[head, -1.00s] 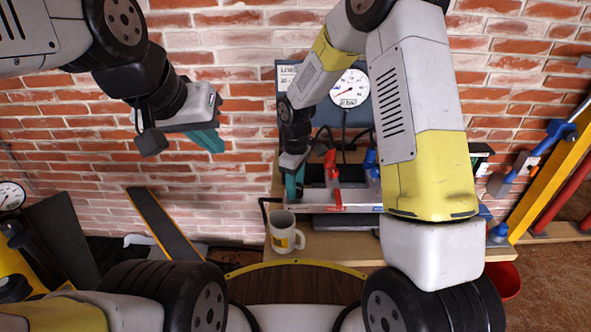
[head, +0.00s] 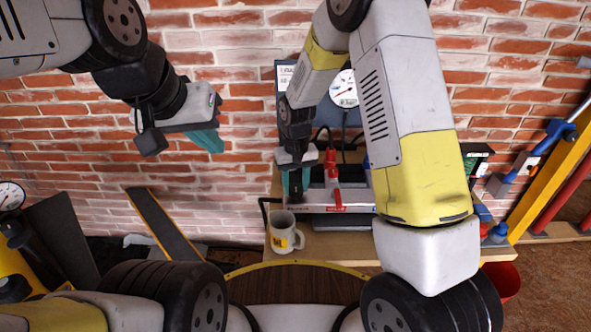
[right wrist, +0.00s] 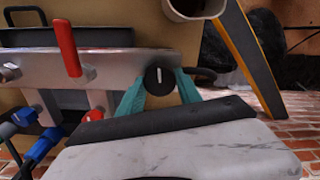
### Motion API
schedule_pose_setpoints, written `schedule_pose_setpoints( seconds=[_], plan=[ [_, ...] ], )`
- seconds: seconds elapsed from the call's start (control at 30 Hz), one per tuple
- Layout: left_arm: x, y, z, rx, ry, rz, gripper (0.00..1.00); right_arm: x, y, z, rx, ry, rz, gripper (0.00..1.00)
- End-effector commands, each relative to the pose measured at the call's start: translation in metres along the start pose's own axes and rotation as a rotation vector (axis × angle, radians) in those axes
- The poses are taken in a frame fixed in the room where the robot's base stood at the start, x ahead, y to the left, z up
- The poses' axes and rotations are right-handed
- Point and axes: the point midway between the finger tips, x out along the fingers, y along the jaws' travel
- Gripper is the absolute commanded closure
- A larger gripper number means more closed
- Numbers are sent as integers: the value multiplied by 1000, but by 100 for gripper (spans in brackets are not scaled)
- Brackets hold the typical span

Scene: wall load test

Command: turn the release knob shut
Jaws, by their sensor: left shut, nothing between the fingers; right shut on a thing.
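The release knob (right wrist: 159,80) is a round black knob with a white line, at the end of the grey metal block (right wrist: 118,68) in the right wrist view. The line stands nearly upright in that picture. My right gripper (right wrist: 160,88) has its teal fingers on either side of the knob and is shut on it. In the head view my right gripper (head: 296,182) is at the left end of the block, and the knob is hard to make out there. My left gripper (head: 207,140) is shut and empty, in front of the brick wall, away from the bench.
A red lever (right wrist: 68,48) stands on the block beside the knob, with blue-handled parts (right wrist: 40,145) further left. A mug (head: 284,232) stands on the bench close to my right gripper. A pressure gauge (head: 343,88) is behind. A red bucket (head: 505,280) is at right.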

Motion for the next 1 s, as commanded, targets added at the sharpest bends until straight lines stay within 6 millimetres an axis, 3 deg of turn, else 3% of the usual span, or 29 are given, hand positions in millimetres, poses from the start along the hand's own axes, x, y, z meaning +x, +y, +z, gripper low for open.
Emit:
schedule_pose_setpoints(
  seconds=[0.3,0.8,0.83,0.93,1.0],
  plan=[
    [0,0,0,0,0,0,100,-1,0,-1,107,4,0,99],
    [0,0,0,0,0,0,100,-1,0,-1,125,4,-1,99],
    [0,0,0,0,0,0,100,-1,0,-1,125,4,-1,57],
    [0,0,0,0,0,0,100,-1,0,-1,124,4,-1,37],
    [0,0,0,0,0,0,100,0,0,-1,124,3,-1,37]
  ],
)
